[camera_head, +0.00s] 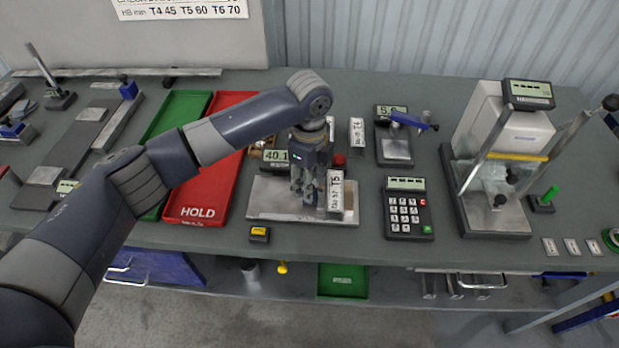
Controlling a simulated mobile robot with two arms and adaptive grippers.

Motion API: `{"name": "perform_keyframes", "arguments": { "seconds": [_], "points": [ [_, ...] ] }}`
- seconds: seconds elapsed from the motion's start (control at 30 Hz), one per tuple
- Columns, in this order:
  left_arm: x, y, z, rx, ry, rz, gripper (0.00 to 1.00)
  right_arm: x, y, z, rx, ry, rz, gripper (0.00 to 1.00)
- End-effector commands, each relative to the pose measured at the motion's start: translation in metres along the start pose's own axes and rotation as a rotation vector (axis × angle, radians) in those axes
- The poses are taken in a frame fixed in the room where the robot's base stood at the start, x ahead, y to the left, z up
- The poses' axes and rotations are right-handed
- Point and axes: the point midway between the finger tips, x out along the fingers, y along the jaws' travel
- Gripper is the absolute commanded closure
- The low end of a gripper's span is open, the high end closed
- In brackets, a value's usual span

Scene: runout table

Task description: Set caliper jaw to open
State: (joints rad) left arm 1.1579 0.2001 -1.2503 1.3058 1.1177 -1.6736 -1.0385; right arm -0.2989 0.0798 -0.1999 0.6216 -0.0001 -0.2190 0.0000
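I cannot tell for certain which device is the caliper. A long grey gauge (85,140) with a blue block (129,89) at its far end and a small display (67,186) at its near end lies on the left of the table. It looks most like a caliper, but its jaw gap is not clear. My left gripper (307,194) points down over a pale scale plate (272,205), far to the right of that gauge. A white labelled block (336,192) stands just right of its fingers. The finger gap is too small to read. My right gripper is out of view.
A red HOLD tray (196,205) and a green tray (158,207) lie between the gauge and scale. A display reading about 40.1 (275,155) stands behind the plate. A keypad (408,209), a small blue-handled gauge (395,148) and a tall press-like tester (495,214) stand right.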

Motion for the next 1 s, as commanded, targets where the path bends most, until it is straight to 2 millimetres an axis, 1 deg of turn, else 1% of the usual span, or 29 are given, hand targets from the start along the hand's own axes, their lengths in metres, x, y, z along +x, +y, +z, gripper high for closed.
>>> {"name": "perform_keyframes", "arguments": {
  "seconds": [0.2, 0.23, 0.27, 0.3, 0.4, 0.57, 0.63, 0.83, 0.9, 1.0],
  "points": [
    [0.001, 0.0, 0.0, 0.0, 0.0, 0.0, 0.6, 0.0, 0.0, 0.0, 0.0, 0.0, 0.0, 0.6],
    [0.001, 0.0, 0.0, 0.0, 0.0, 0.0, 0.65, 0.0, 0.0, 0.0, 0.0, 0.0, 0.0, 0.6],
    [0.001, 0.0, 0.0, 0.0, 0.0, 0.0, 0.72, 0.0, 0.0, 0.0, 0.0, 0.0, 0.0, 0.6],
    [0.0, 0.0, 0.0, 0.0, 0.0, 0.0, 0.81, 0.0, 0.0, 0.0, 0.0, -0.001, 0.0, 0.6],
    [0.0, 0.0, 0.0, 0.0, 0.0, -0.001, 1.0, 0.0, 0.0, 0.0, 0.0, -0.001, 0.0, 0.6],
    [0.0, 0.0, 0.001, -0.001, -0.001, -0.001, 1.0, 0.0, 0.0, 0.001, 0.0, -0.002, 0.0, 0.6],
    [-0.002, 0.002, 0.004, -0.002, 0.0, 0.0, 1.0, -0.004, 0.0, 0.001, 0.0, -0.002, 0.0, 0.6],
    [-0.005, 0.016, 0.035, -0.006, 0.0, 0.001, 1.0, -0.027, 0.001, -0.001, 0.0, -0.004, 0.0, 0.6],
    [-0.004, 0.021, 0.045, -0.005, -0.001, 0.001, 1.0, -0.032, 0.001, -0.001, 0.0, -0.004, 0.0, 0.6],
    [-0.003, 0.026, 0.056, -0.004, -0.001, 0.0, 1.0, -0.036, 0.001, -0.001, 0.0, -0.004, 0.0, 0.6]
  ]
}}
